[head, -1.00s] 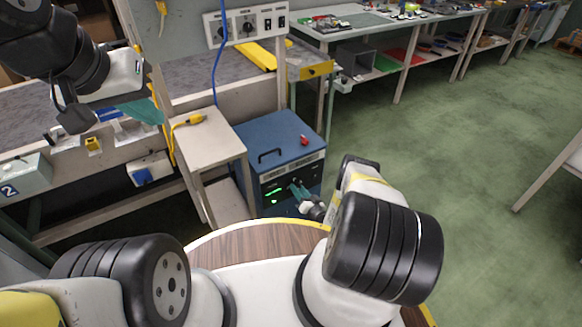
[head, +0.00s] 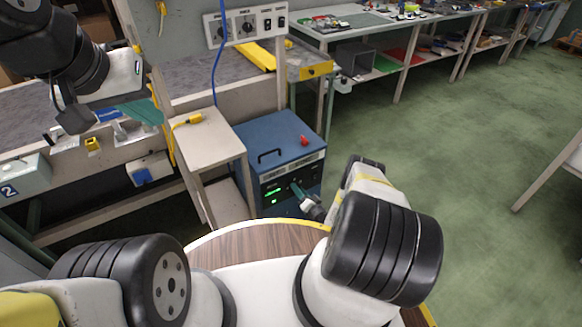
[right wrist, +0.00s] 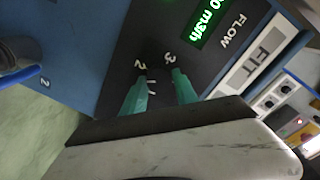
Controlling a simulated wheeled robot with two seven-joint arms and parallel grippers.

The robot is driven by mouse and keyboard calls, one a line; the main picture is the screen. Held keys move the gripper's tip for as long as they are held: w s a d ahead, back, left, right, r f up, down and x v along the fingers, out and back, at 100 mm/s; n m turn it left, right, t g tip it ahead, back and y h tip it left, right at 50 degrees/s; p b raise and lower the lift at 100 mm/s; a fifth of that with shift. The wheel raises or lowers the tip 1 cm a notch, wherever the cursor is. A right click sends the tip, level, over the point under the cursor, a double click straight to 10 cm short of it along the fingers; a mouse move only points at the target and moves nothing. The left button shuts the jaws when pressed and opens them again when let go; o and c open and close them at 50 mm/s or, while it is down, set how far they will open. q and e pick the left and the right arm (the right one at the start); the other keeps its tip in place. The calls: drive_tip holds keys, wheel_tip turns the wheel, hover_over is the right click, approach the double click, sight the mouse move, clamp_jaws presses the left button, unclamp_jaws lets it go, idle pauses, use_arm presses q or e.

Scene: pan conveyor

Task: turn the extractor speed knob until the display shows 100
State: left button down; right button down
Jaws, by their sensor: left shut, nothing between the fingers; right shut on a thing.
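The extractor (head: 268,139) is a blue box with a black front panel and a green lit display (head: 273,191). Its digits are too small to read in the head view. In the right wrist view the display (right wrist: 209,21) is cut off by the frame edge; a final "0 m3/h" shows. My right gripper (head: 295,187) is at the panel. In the right wrist view its teal fingers (right wrist: 158,80) are shut on the dark knob, which is hard to make out, with numbers around it. My left gripper (head: 143,111) is shut and empty, away at the upper left.
A small beige table (head: 198,137) stands directly left of the extractor, with a yellow plug (head: 195,118) on it. A red item (head: 304,140) sits on the extractor top. A wall panel with knobs (head: 245,24) is above. Green floor is open at right.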

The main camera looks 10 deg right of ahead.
drive_tip(key=c, duration=0.9)
unclamp_jaws()
drive_tip(key=shift+c, duration=0.2)
drive_tip(key=v, duration=0.7)
drive_tip(key=shift+s+d, duration=0.15)
drive_tip(key=shift+s, duration=0.25)
